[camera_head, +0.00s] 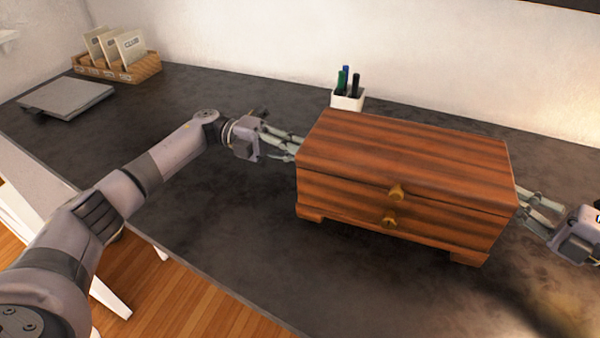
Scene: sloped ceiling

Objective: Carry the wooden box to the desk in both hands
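The wooden box (405,165) is reddish brown with two drawers and two round knobs on its front. It is upright on or just above the dark desk (230,220); I cannot tell if its feet touch. My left gripper (292,147) is at the box's left end, with its fingertips at or against that side. My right gripper (522,200) is at the box's right end, its fingers partly hidden behind the box edge. Both grippers' fingers look spread, with no part of the box visible between them.
A white pen cup (348,101) with several pens stands behind the box, close to its back left corner. A wooden card tray (135,71) and a flat grey closed device (66,95) are at the far left. The desk's front left is clear.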

